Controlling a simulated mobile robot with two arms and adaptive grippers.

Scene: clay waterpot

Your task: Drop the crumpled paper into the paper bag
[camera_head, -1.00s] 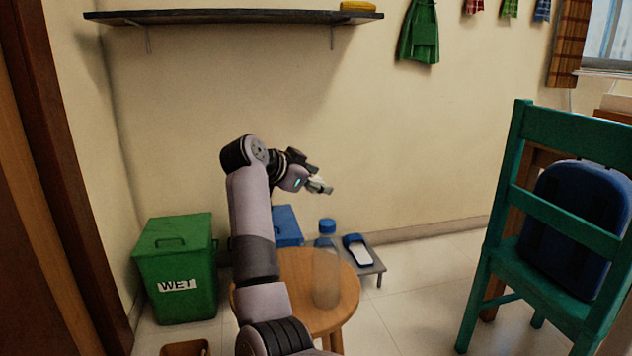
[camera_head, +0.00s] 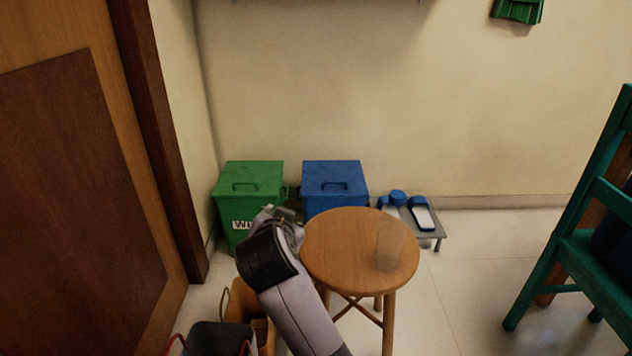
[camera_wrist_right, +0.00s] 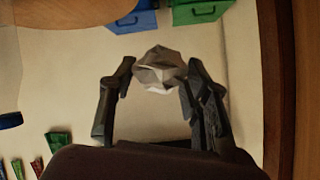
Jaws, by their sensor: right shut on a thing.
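The crumpled paper (camera_wrist_right: 160,70) is a grey-white wad between the fingertips of my right gripper (camera_wrist_right: 160,78) in the right wrist view. Both fingers close on its sides. In the head view my right gripper (camera_head: 284,213) is small and partly hidden behind its own arm, in front of the green and blue bins; I cannot make out the paper clearly there. A brown open container with a loop handle, which looks like the paper bag (camera_head: 240,301), stands on the floor at lower left, below the gripper and partly hidden by my arm. My left gripper is not in view.
A green bin (camera_head: 252,177) and a blue bin (camera_head: 335,180) stand against the wall. A round wooden stool (camera_head: 340,240) with a clear bottle (camera_head: 390,245) is right of my arm. A dark object with red handles (camera_head: 218,338) is beside the bag. A green chair (camera_head: 570,260) is at right.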

